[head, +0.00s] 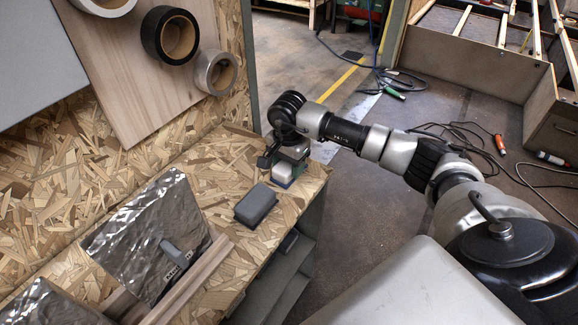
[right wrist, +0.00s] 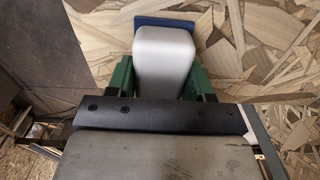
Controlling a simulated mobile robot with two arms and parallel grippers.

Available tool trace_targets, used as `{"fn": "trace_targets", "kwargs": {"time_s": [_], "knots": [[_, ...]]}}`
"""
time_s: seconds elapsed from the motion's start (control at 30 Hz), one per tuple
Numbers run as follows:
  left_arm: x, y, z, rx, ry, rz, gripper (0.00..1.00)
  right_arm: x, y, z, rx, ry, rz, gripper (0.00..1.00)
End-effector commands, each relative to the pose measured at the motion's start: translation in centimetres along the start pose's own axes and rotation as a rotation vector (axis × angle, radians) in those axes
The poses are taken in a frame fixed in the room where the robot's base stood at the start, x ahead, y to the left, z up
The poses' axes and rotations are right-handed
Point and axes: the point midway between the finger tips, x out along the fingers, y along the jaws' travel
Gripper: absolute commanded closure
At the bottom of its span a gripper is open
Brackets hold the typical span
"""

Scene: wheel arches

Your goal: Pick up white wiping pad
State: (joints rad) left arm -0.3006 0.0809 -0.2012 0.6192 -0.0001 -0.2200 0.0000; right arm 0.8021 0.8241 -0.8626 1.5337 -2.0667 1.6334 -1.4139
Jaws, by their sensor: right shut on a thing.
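The white wiping pad (head: 284,171) is at the far right end of the chipboard bench, with a blue edge under it. My right gripper (head: 288,158) is shut on the pad from above. In the right wrist view the pad (right wrist: 165,55) sits between the two green fingers, and the blue part (right wrist: 207,30) shows at its far end. I cannot tell whether the pad still touches the bench. My left gripper is not in view.
A dark grey block (head: 256,205) lies on the bench (head: 225,165) near the pad. Crumpled silver sheets (head: 140,240), a small grey-handled tool (head: 174,253) and wooden strips (head: 190,284) lie nearer. Tape rolls (head: 170,36) hang on the upright board. Cables (head: 480,150) cross the floor.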

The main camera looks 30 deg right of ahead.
Motion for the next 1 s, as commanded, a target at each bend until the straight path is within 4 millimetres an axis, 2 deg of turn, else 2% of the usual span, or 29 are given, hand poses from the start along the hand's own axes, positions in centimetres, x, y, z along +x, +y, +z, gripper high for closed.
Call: {"fn": "trace_targets", "kwargs": {"time_s": [0.27, 0.47, 0.8, 1.0], "knots": [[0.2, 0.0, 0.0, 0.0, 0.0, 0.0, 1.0, -1.2, -0.1, -0.1, 0.0, 0.001, -0.003, 0.72], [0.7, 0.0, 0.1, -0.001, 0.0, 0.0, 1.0, -4.5, 0.2, -0.1, 0.0, 0.003, -0.004, 0.72], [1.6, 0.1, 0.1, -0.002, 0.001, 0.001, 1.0, -8.7, 8.0, 0.6, 0.0, 0.004, 0.0, 0.72], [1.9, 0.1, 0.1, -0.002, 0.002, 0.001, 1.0, -10.4, 10.7, 0.9, 0.001, 0.003, 0.0, 0.72]]}}
